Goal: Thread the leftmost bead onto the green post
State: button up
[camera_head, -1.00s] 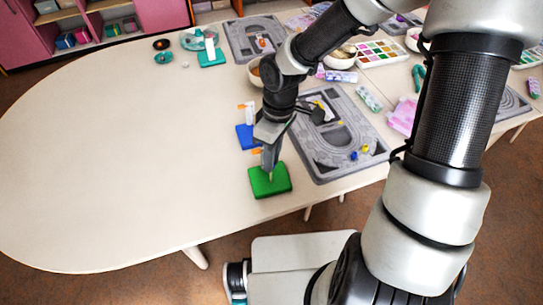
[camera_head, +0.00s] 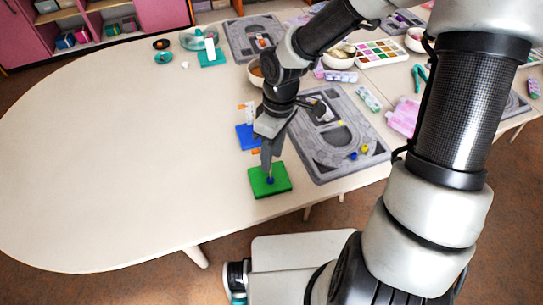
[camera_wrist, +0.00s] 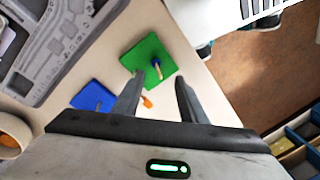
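The green board (camera_head: 258,189) lies near the table's front edge. Its thin wooden post (camera_wrist: 156,66) shows in the wrist view. A small blue bead (camera_head: 270,181) is at the post on the green board, and it looks to be around it, low down. It also shows in the wrist view (camera_wrist: 159,77), too small to see its hole. My gripper (camera_head: 267,167) is just above the post. In the wrist view my gripper (camera_wrist: 161,79) is open, with its fingers apart and nothing held between them.
The blue board (camera_head: 243,136) stands behind the green one, with an orange piece (camera_wrist: 147,102) beside it. The table's left side is clear.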

notch_tip(320, 180, up, 16)
jog(key=w+d+p, duration=0.1)
jog(key=p, duration=0.3)
jog(key=shift+w+d+f, duration=0.25)
